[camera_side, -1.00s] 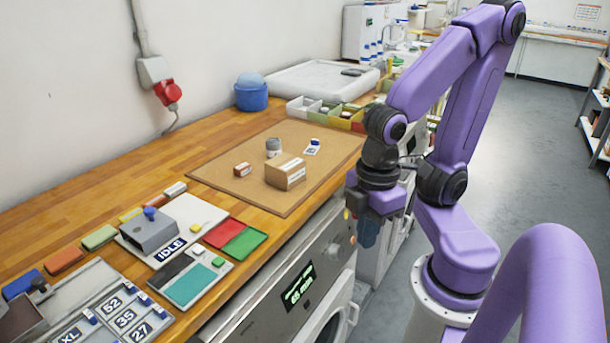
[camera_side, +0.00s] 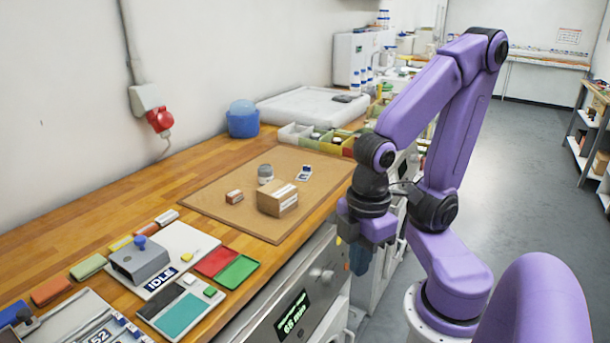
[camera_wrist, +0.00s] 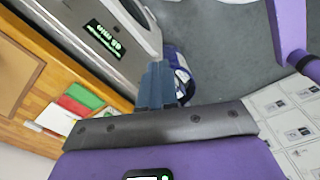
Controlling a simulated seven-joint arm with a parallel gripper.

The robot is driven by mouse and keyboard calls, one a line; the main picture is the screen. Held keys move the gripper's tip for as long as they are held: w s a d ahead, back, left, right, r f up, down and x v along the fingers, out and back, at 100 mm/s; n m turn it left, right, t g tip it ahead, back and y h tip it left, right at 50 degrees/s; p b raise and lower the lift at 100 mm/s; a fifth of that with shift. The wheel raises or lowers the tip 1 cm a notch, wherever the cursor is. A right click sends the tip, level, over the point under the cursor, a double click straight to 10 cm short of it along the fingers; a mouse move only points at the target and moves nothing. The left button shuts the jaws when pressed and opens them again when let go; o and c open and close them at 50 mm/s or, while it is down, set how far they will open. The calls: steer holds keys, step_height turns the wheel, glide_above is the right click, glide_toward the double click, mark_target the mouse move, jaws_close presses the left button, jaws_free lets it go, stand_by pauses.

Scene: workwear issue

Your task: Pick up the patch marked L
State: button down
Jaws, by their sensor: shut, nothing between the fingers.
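I cannot make out a patch marked L in either view. A small white and blue piece (camera_side: 304,173) lies on the brown board (camera_side: 225,212); its marking is too small to read. At the lower left of the side view, a partly cut-off tray (camera_side: 75,322) carries a label reading 52. My gripper (camera_side: 358,262) hangs off the front edge of the bench, to the right of the board, pointing down. Its blue fingers (camera_wrist: 155,88) are together and empty in the wrist view.
On the board stand a cardboard box (camera_side: 278,199), a grey tin (camera_side: 265,173) and a small brown block (camera_side: 234,196). Red (camera_side: 216,261) and green (camera_side: 237,271) trays lie by the front edge, near a grey stamp-like block (camera_side: 140,261). A machine (camera_side: 300,300) stands under the bench.

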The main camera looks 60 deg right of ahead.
steer(key=c, duration=1.1)
jaws_free()
